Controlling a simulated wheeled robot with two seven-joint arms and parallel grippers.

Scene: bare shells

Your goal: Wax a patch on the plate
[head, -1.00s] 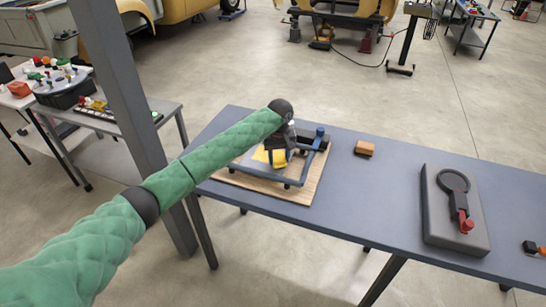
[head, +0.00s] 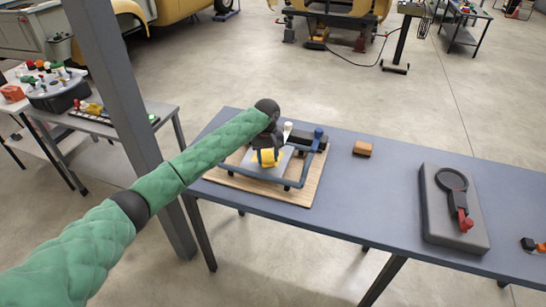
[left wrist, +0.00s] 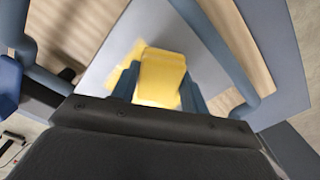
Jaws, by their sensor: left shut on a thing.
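My left gripper (head: 266,152) is shut on a yellow block (left wrist: 162,78), held over the light grey plate (head: 262,172). A paler yellow patch (left wrist: 134,58) shows on the plate beside and behind the block in the left wrist view. The plate (left wrist: 108,65) sits inside a blue frame (head: 292,184) on a wooden board (head: 234,182). I cannot tell whether the block touches the plate. My gripper and arm hide part of the plate in the head view. My right gripper is not in view.
An orange-brown block (head: 363,149) lies on the blue-grey table (head: 378,195), right of the board. Further right is a dark slab with a ring and red handle (head: 456,208). A grey post (head: 130,115) stands left, near my left arm. The table between board and slab is mostly clear.

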